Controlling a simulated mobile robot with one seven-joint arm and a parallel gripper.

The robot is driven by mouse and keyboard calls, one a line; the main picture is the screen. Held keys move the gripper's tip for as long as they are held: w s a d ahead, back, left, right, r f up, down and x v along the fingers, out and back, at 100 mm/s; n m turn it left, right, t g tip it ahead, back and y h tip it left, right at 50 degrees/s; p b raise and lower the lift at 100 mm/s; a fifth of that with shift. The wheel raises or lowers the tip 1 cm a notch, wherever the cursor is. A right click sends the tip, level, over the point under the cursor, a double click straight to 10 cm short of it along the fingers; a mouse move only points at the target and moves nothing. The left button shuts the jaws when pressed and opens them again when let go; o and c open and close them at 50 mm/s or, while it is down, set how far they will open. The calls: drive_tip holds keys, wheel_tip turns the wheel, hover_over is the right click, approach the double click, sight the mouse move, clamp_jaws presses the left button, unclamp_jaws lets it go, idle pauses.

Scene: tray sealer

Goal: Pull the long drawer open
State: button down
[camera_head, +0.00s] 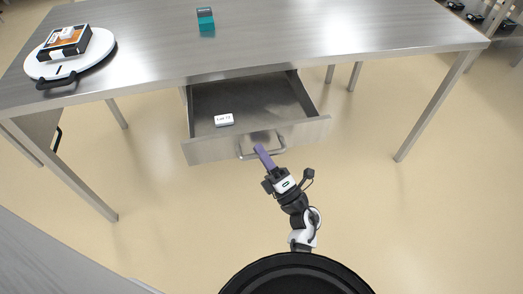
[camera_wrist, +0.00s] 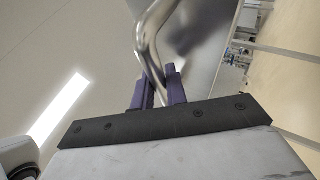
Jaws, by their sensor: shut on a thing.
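The long drawer (camera_head: 200,150) stands pulled out from under the grey metal table, its inside showing in the head view. A small white labelled block (camera_head: 224,120) lies in it near the front. A bar handle (camera_head: 280,143) crosses the drawer front; in the wrist view the shiny bent handle (camera_wrist: 150,45) passes between the fingers. The fingers also show in the wrist view (camera_wrist: 160,88). The fingertips are partly hidden by the handle.
Table legs stand at both sides. The floor right of the drawer is clear. Another grey surface (camera_head: 50,265) fills the lower left.

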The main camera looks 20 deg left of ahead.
drive_tip(key=shift+s+d, duration=0.15)
drive_tip(key=shift+s, duration=0.15)
drive_tip(key=c, duration=1.7)
unclamp_jaws()
drive_tip(key=shift+d+f, duration=0.1)
drive_tip(key=shift+f, duration=0.05)
